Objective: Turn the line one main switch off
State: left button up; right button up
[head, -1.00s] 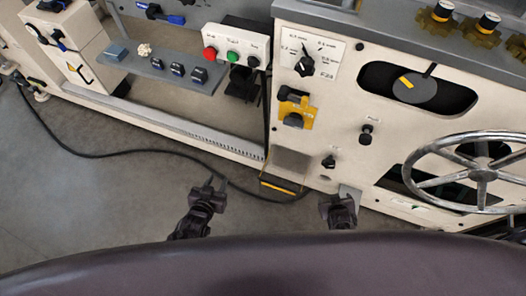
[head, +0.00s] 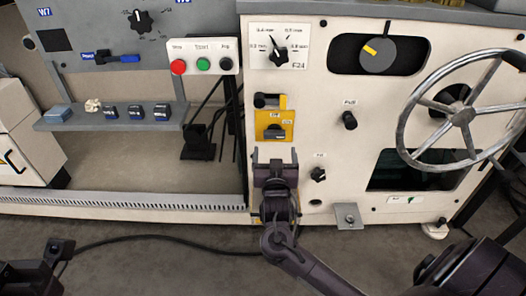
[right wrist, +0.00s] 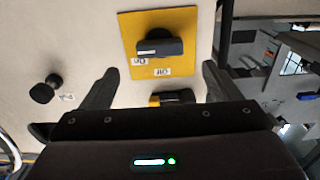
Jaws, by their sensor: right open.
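The main switch is a dark rotary knob (head: 274,132) on a yellow plate (head: 265,117) on the machine's cream front panel. Its handle lies about level. In the right wrist view, the knob (right wrist: 160,47) and plate (right wrist: 130,25) appear upside down, with On and Off labels beside the knob. My right gripper (head: 275,155) is open and empty just below the plate in the head view. In the right wrist view its fingers (right wrist: 160,78) stand apart, short of the knob. My left gripper (head: 60,250) is at the lower left edge, dark and partly cut off.
A black knob (head: 349,120) and a smaller one (head: 318,174) sit right of the switch. A large handwheel (head: 460,116) stands out at the right. A button box (head: 203,58) and a grey shelf (head: 110,122) are at the left. A cable (head: 150,240) lies on the floor.

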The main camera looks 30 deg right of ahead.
aim_at(274, 137)
jog(key=b+x, duration=0.1)
jog(key=x, duration=0.5)
jog(key=shift+w+d+f+b, duration=0.1)
jog(key=shift+w+d+b, duration=0.2)
jog(key=shift+b, duration=0.1)
jog(key=shift+a, duration=0.1)
jog(key=c, duration=1)
